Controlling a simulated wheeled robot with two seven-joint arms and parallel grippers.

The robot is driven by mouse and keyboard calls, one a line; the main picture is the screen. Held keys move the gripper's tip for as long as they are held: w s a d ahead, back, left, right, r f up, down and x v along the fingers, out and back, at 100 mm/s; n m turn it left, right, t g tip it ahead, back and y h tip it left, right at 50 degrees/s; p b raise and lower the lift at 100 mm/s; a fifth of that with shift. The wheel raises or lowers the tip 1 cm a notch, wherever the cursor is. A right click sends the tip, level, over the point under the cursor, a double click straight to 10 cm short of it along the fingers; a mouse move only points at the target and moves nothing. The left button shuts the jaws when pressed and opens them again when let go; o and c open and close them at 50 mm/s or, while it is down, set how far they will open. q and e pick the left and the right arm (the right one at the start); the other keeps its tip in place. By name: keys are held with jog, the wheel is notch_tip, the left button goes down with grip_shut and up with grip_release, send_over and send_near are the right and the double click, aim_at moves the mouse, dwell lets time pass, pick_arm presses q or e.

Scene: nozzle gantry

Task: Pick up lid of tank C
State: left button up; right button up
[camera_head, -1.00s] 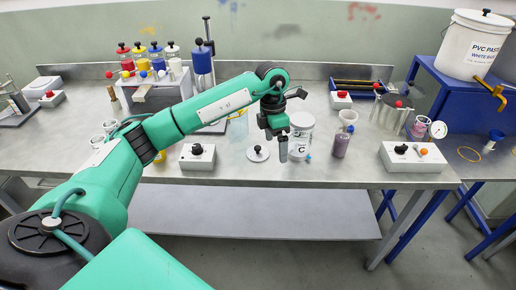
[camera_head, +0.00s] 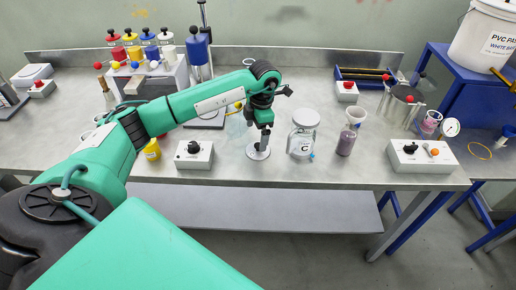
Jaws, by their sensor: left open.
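Tank C (camera_head: 302,140) is a clear jar with a white label marked C, standing near the bench's front edge. A round white lid (camera_head: 252,155) lies flat on the bench to the left of tank C. My left gripper (camera_head: 264,143) points down right over this lid, its fingertips close to the lid's middle. It is open. The lid's knob is hidden behind the fingers, and I cannot tell whether they touch it. My right gripper is not in view.
A grey switch box (camera_head: 194,155) stands left of the lid. Another control box (camera_head: 423,157) is farther right. A rack of coloured bottles (camera_head: 160,75) stands at the back left. The bench middle behind tank C is clear.

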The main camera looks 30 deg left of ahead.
pick_arm(q)
jog(key=shift+d+f, duration=0.15)
jog(key=shift+f, duration=0.15)
jog(key=f+p, duration=0.1)
jog(key=f, duration=0.2)
jog(key=shift+d+f+p, duration=0.3)
jog(key=shift+d+p, duration=0.05)
jog(key=shift+d, duration=0.05)
jog(key=shift+s+a+f, duration=0.1)
jog(key=shift+f, duration=0.5)
jog(key=c, duration=1)
jog(key=shift+c, duration=0.2)
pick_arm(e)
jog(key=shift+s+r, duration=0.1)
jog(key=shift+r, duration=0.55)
pick_arm(q)
jog(key=shift+r, duration=0.15)
